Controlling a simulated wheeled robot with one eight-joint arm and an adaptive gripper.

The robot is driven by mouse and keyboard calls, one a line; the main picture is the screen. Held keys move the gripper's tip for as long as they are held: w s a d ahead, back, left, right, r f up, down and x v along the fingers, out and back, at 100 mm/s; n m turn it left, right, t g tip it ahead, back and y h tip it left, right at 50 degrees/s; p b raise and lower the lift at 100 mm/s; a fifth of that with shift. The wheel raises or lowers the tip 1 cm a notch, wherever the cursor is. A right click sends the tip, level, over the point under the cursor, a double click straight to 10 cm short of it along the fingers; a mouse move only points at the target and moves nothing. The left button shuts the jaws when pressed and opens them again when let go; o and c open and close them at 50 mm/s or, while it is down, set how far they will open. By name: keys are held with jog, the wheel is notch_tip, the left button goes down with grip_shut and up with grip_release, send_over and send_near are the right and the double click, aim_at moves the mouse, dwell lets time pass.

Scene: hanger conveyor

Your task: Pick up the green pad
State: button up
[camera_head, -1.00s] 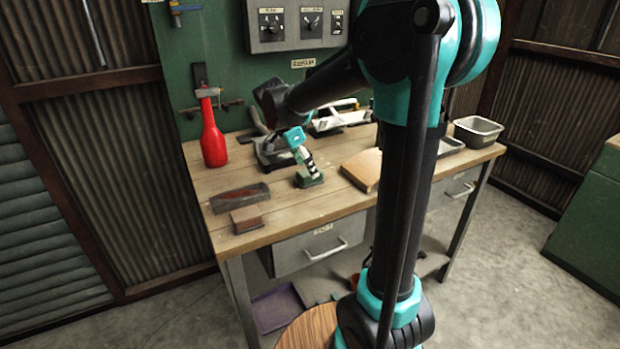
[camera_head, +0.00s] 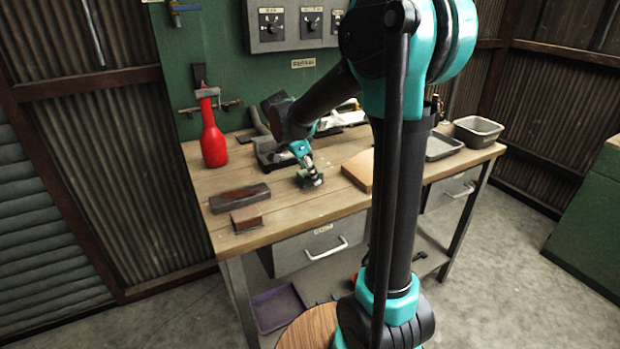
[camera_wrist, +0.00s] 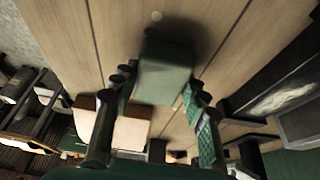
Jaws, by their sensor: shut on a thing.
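The green pad (camera_wrist: 165,72) is a small dull green block between the two fingers of my gripper (camera_wrist: 160,92) in the wrist view. The gripper is shut on it, one finger on each side. In the head view, my gripper (camera_head: 309,176) points down at the middle of the wooden workbench (camera_head: 290,208), and the pad (camera_head: 303,182) shows as a small dark green patch at the fingertips. A dark shadow lies beside the pad on the planks. I cannot tell whether the pad touches the bench.
A tan board (camera_head: 359,169) lies just right of my gripper. A dark sharpening-stone-like block (camera_head: 240,198) and a small brown block (camera_head: 246,218) lie to the left. A red bottle (camera_head: 212,140) stands at the back left. A grey bin (camera_head: 478,130) is at the right.

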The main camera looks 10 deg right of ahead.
jog(key=shift+r, duration=0.15)
notch_tip(320, 180, up, 20)
dwell(0.7)
